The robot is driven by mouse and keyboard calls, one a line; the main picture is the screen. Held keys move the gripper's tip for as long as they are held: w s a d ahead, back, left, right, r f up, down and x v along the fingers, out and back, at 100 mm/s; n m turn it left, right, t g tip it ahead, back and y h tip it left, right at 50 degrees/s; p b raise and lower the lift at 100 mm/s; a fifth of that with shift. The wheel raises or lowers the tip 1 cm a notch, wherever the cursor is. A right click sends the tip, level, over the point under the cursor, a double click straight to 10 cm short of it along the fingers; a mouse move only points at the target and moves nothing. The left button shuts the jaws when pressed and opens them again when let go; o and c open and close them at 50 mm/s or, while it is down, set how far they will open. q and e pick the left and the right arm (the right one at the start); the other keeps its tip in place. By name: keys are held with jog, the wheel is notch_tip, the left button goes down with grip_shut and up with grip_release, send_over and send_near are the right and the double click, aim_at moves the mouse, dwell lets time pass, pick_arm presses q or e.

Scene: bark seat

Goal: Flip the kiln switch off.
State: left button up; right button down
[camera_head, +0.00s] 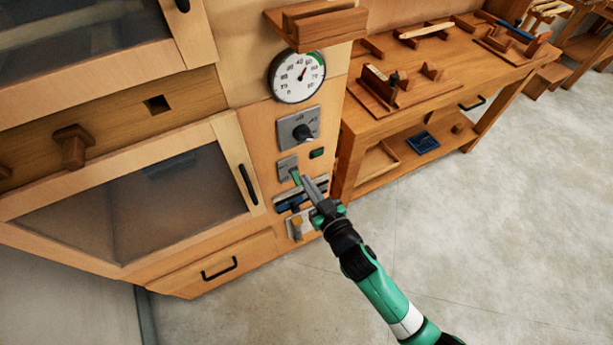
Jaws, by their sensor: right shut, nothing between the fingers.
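The wooden kiln (245,115) stands at the left, with a control panel on its right-hand strip. A small grey switch plate (285,166) sits below the black knob, partly covered by my gripper's tip; a green piece shows at its lower edge, and I cannot tell the switch's position. My right gripper (303,182) is shut and empty, its fingertips at or just in front of this plate; I cannot tell if they touch. A dark green indicator (317,153) is just right of the plate. My left gripper is not in view.
Above the switch are a knob plate (299,128) and a round dial (297,76). Below are a blue-grey bar and a lower plate (298,226) with a wooden lever. A wooden workbench (430,90) stands close on the right. The floor (500,220) is clear.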

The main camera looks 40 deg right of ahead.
pick_arm(q)
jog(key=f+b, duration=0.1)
jog(key=b, duration=0.2)
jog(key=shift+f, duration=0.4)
pick_arm(e)
jog(key=s+a+f, duration=0.2)
jog(key=s, duration=0.7)
jog(key=shift+s, duration=0.3)
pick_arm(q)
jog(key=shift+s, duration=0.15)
